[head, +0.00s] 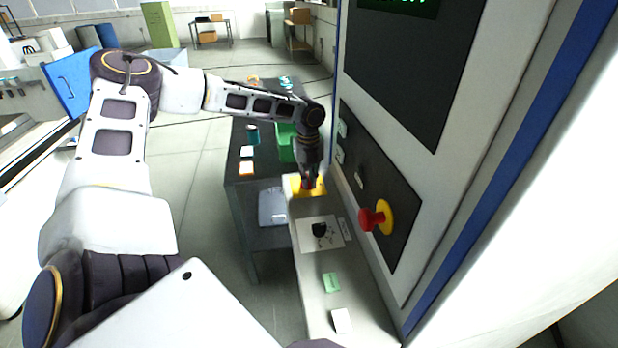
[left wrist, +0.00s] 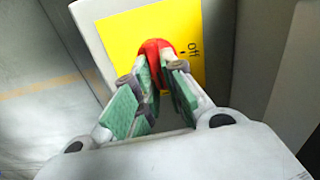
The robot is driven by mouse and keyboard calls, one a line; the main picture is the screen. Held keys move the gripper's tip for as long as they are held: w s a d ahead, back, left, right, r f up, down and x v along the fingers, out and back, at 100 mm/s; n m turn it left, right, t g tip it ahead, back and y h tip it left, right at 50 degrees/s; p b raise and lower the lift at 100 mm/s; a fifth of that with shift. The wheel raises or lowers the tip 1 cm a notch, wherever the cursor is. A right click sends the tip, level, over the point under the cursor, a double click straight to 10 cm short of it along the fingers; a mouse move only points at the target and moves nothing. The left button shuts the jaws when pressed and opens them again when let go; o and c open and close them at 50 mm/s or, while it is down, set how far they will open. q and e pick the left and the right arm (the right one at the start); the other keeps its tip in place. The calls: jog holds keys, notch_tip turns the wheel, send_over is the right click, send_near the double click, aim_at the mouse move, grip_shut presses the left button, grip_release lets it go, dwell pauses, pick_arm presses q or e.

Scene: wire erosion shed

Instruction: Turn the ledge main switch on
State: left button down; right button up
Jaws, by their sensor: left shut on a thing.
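The ledge main switch has a red handle (left wrist: 154,47) on a yellow plate (left wrist: 125,45), with the word "off" printed beside the handle. In the head view the yellow plate (head: 296,190) lies at the far end of the pale ledge (head: 311,287) along the machine. My left gripper (head: 309,181) points down onto the switch and hides most of the handle. In the left wrist view its green-padded fingers (left wrist: 158,80) are closed on the red handle. The handle's exact angle is hard to tell. My right gripper is not in view.
A black knob (head: 319,230) on a white plate and small labels sit nearer on the ledge. A red mushroom button (head: 372,219) juts from the machine panel (head: 400,200) at right. A dark table (head: 240,170) with a green bin (head: 286,143) stands left of the ledge.

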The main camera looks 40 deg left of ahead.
pick_arm(q)
jog(key=shift+m, duration=0.5)
jog(key=c, duration=1.5)
grip_release()
jog(key=shift+r, duration=6.05)
